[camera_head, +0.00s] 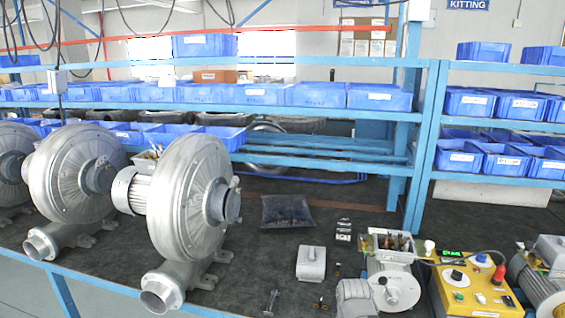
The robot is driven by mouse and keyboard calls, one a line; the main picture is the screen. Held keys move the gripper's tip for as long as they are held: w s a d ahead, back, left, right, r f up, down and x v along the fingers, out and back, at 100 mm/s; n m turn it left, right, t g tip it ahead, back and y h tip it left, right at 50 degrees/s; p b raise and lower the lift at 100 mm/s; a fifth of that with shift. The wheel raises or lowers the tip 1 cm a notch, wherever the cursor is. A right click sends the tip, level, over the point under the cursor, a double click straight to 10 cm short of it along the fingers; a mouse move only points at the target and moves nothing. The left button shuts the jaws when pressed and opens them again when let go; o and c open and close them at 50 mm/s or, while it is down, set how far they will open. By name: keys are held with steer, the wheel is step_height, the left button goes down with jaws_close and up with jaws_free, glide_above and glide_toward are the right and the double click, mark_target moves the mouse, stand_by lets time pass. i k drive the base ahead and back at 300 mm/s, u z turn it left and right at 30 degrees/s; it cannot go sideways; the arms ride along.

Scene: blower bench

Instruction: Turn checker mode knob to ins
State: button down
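The checker (483,308) is a yellow box at the lower right of the head view, on the dark bench top. Its sloped face has a lit green display (453,253) at the top and a dark knob (456,275) on a white dial below it. Small buttons sit lower on the face. The knob's pointer and the dial's lettering are too small to read, so I cannot tell its setting or confirm that it is the mode knob. My gripper is not in view.
An opened grey motor (392,280) stands just left of the checker; another motor (548,275) is close on its right. Large blowers (185,205) fill the left. A grey cover (311,263) and small parts lie mid-bench. Blue racks with bins (378,97) stand behind.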

mark_target(457, 274)
steer(key=z, duration=1)
